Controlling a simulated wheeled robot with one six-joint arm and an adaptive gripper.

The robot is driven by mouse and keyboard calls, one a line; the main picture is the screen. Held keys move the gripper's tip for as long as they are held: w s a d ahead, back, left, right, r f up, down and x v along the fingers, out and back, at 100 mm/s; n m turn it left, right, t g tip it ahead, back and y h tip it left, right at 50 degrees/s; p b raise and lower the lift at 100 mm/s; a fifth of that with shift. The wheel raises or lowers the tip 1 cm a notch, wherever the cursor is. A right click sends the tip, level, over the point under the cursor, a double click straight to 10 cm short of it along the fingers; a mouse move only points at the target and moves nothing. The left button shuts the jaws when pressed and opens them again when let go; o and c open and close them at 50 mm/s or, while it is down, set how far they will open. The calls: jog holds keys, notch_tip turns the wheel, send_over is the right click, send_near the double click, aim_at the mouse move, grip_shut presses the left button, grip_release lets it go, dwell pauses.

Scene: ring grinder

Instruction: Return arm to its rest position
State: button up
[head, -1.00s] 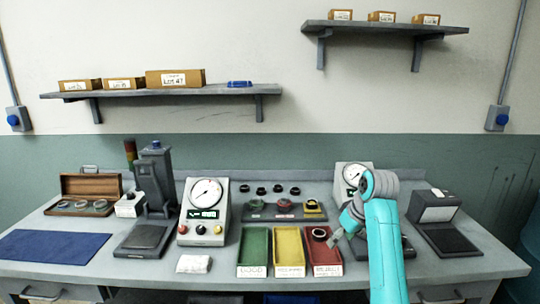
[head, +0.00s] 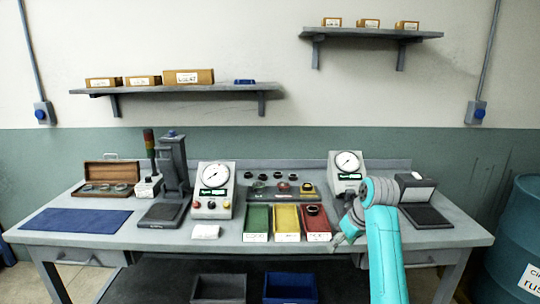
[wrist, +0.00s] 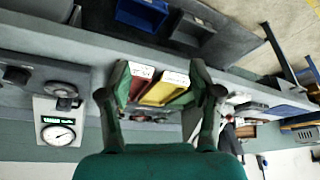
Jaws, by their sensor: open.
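My turquoise arm (head: 384,255) rises at the right of the head view and bends over at a grey joint. My gripper (head: 345,232) hangs in front of the bench's front edge, just right of the red tray (head: 318,222). In the wrist view my gripper (wrist: 160,94) has its two fingers spread wide with nothing held between them. The red, yellow (head: 286,222) and green trays (head: 257,223) show beyond the fingers. A dark ring (head: 313,209) lies in the red tray.
The grey bench (head: 120,237) carries two dial gauges (head: 214,176) (head: 347,163), a press (head: 172,165) and a blue mat (head: 75,221). Bins (head: 290,287) sit below. A blue barrel (head: 520,235) stands at the right. Two wall shelves hang above.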

jog(key=s+a+f+m+t, duration=0.1)
jog(key=s+f, duration=0.3)
jog(key=f, duration=0.7)
jog(key=s+f+m+t, duration=0.1)
jog(key=s+f, duration=0.3)
jog(key=f, duration=0.6)
jog(key=s+a+f+m+t+h, duration=0.1)
jog(key=s+f+t, duration=0.1)
jog(key=s+f, duration=0.55)
jog(key=s+f+m+t, duration=0.1)
jog(key=s+f, duration=0.3)
jog(key=s, duration=0.7)
jog(key=s+r+m+t+h, duration=0.1)
jog(key=s+r+t, duration=0.25)
jog(key=s, duration=1.75)
jog(key=s+r+t, duration=0.2)
jog(key=s+r, duration=1.2)
jog(key=r, duration=0.1)
jog(key=shift+s+a+r+m, duration=0.15)
jog(key=shift+s+r+m, duration=0.15)
jog(key=shift+s, duration=0.05)
